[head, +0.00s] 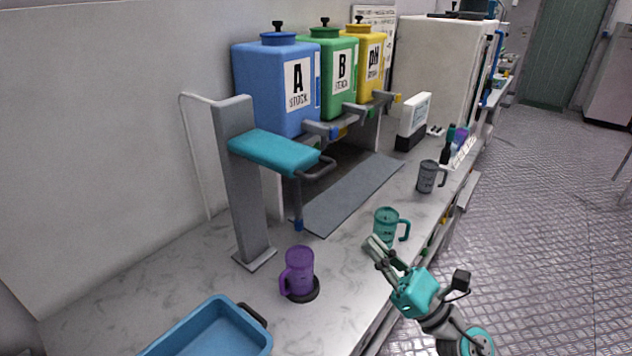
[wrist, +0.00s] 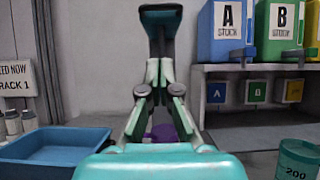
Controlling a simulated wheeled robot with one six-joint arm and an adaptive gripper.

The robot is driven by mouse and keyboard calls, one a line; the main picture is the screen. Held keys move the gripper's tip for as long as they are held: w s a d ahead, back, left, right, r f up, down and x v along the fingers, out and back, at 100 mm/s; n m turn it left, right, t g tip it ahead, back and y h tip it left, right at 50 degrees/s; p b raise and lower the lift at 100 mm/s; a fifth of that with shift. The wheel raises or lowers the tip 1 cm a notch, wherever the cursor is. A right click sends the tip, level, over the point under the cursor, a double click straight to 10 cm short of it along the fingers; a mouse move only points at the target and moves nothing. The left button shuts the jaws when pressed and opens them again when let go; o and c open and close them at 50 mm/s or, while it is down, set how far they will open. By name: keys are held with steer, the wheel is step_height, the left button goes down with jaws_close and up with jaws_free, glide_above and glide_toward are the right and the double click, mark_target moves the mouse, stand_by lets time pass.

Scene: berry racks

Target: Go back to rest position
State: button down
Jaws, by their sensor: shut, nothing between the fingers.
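My gripper (head: 377,247) is at the front edge of the bench, its fingers pointing toward the back wall. It is shut and empty; the fingers also show in the middle of the wrist view (wrist: 160,75). A teal mug (head: 386,228) stands upright just behind the fingertips; I cannot tell whether they touch in the head view. In the wrist view the teal mug (wrist: 297,160) is apart, at the lower right. A purple mug (head: 299,272) stands on a round black pad to the left, partly hidden behind my fingers in the wrist view (wrist: 163,132).
A grey stand with a teal arm (head: 274,150) rises behind the purple mug. A blue tray (head: 213,322) lies front left. Blue (head: 262,83), green (head: 318,62) and yellow (head: 376,45) tanks sit on a shelf. A grey mug (head: 427,177) stands farther along. The floor at right is clear.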

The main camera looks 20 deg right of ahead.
steer(key=s+a+f+n+g+h, duration=0.1)
steer(key=s+f+n+h, duration=0.3)
steer(key=s+f+n, duration=0.3)
steer(key=s+a+f+n+g+h, duration=0.1)
steer(key=s+f+n+g+h, duration=0.1)
steer(key=s+f+n+h, duration=0.3)
steer(key=s+a+f+n+g+h, duration=0.1)
steer(key=s+f+n+h, duration=0.4)
steer(key=s+f+n, duration=0.6)
steer(key=s+n+g, duration=0.1)
steer(key=s+n, duration=0.4)
steer(key=s, duration=0.8)
steer(key=shift+a+n, duration=0.3)
steer(key=shift+a, duration=0.05)
